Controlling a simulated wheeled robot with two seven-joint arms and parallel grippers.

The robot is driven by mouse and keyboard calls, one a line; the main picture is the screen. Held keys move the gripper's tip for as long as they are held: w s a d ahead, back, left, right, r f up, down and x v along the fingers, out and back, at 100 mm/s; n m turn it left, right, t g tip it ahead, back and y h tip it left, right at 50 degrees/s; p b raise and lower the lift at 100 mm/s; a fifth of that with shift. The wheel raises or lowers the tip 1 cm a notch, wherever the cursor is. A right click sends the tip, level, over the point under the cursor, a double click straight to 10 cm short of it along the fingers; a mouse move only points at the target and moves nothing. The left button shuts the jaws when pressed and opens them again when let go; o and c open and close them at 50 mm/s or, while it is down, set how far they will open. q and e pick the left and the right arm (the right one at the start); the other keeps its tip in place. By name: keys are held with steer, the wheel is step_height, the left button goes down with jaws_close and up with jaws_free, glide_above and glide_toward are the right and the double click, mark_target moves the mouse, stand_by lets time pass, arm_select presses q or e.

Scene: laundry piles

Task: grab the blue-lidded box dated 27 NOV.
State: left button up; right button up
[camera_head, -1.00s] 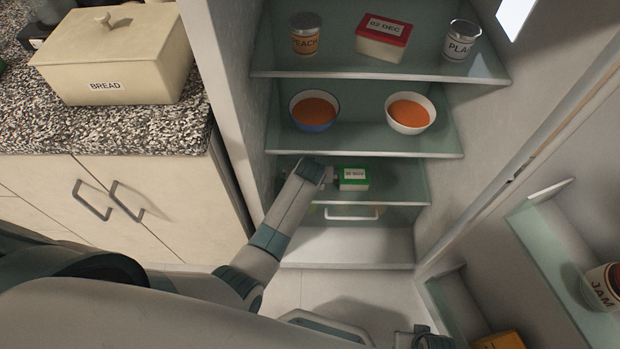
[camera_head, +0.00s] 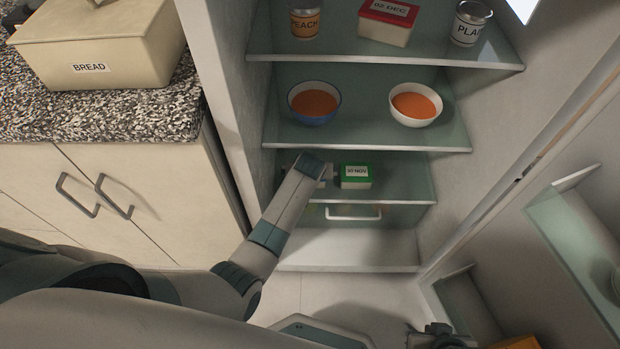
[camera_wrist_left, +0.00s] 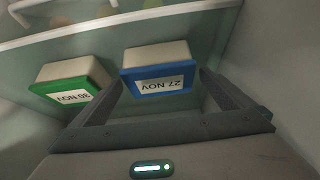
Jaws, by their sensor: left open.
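The blue-lidded box (camera_wrist_left: 158,76) labelled 27 NOV shows upside down in the left wrist view, under a fridge shelf. My left gripper (camera_wrist_left: 160,84) is open, with a finger on each side of the box's front; I cannot tell whether they touch it. In the head view my left arm reaches to the lowest glass shelf and hides this box. A green-lidded box (camera_head: 355,176) labelled 30 NOV sits just right of my left wrist; it also shows in the left wrist view (camera_wrist_left: 72,88). My right gripper (camera_head: 440,337) is at the bottom edge, partly cut off.
Two soup bowls, one blue (camera_head: 314,103) and one white (camera_head: 416,104), stand on the shelf above. The top shelf holds a red-lidded box (camera_head: 388,22) and two jars. A drawer handle (camera_head: 352,213) is below. The fridge door (camera_head: 560,215) stands open at right.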

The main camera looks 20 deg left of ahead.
stand_by(0.5)
arm_select(q)
steer(key=shift+w, duration=0.1)
steer(key=c, duration=1.3)
steer(key=shift+c, duration=0.2)
steer(key=shift+r, duration=0.15)
